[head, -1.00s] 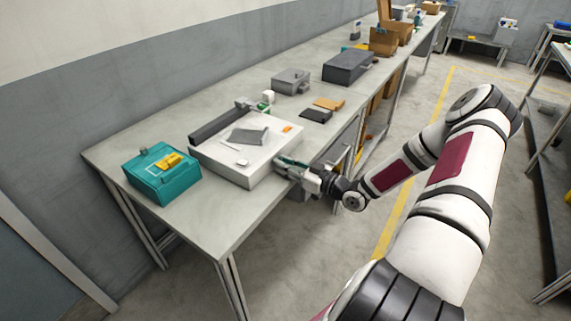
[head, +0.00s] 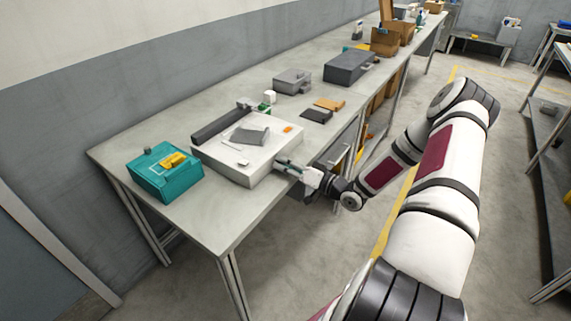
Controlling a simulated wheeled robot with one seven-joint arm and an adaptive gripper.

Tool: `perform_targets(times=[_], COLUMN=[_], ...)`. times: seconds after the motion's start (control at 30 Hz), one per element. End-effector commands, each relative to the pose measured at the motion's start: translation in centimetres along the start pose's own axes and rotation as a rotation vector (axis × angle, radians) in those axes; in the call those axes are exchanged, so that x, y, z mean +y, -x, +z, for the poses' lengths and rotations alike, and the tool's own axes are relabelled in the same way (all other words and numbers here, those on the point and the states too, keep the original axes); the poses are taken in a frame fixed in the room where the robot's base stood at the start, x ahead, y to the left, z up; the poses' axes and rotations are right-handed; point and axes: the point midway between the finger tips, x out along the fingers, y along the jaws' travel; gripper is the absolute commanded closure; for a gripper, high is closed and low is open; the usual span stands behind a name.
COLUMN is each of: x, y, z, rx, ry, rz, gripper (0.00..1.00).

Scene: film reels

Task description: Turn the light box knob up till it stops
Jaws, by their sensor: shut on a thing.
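The light box (head: 225,165) is a white, low box on the workbench, with a dark bar along its back left edge. A grey flat piece, a small white stick and an orange piece lie on its top. My gripper (head: 282,164) is at the right side face of the light box, its fingertips against that face. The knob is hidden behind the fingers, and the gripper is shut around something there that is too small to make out.
A teal case (head: 165,177) with a yellow item on top stands left of the light box. Dark and brown flat pieces (head: 328,104), a grey box (head: 292,82) and a dark grey case (head: 348,67) lie farther back on the workbench (head: 213,218). The bench's front corner is bare.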

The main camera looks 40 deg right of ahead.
Motion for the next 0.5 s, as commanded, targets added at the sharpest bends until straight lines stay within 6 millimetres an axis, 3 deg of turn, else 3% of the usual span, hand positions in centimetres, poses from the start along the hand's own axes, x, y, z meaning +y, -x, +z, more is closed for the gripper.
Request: perform_targets(times=[0.5], x=[0.03], y=[0.05], z=[0.11], rx=[-0.002], ry=[-0.036], rz=[0.001], gripper=[1.00])
